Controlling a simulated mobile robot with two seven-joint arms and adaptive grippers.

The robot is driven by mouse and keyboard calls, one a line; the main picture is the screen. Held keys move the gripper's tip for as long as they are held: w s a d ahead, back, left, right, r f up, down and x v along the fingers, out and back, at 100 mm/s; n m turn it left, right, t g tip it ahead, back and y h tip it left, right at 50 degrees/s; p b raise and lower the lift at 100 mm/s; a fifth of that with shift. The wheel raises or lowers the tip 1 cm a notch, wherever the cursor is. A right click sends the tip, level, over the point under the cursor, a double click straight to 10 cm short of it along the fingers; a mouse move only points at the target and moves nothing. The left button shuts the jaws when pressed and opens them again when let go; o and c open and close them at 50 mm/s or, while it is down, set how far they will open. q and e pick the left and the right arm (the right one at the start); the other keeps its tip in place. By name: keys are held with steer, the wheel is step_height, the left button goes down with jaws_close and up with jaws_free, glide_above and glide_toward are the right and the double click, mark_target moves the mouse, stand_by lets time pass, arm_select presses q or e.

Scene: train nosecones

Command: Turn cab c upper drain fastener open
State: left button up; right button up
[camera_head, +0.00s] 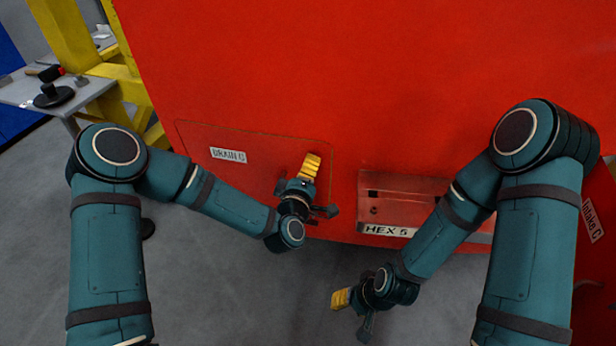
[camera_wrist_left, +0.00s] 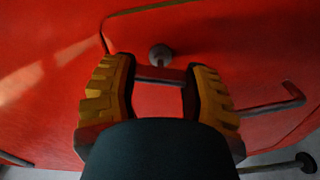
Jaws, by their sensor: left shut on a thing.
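The red drain panel, labelled DRAIN C (camera_head: 228,155), is set in the red cab side in the head view. My left gripper (camera_head: 311,165) is at the panel's upper right, its yellow fingertips against the red surface. In the left wrist view, the fingers of my left gripper (camera_wrist_left: 163,95) are on either side of the upper drain fastener's dark red bar (camera_wrist_left: 160,75), shut on it. The fastener's round grey head (camera_wrist_left: 160,53) shows just beyond the bar. The fastener is hidden in the head view. My right gripper (camera_head: 340,298) hangs low, away from the panel; its opening is unclear.
A HEX 5 recess (camera_head: 400,187) lies right of the drain panel, partly behind my right arm. An L-shaped rod (camera_wrist_left: 285,100) shows at right in the left wrist view. A grey table (camera_head: 20,92) with tools and a yellow frame (camera_head: 75,35) stand at the left.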

arm_select(q)
steer(key=shift+f+n+b, duration=0.1)
steer(key=shift+n+b, duration=1)
steer(key=shift+n, duration=0.6)
steer(key=o, duration=1.2)
steer(key=shift+s, duration=0.1)
steer(key=v, duration=1.1)
steer(key=shift+s+a, duration=0.1)
steer(key=shift+s, duration=0.25)
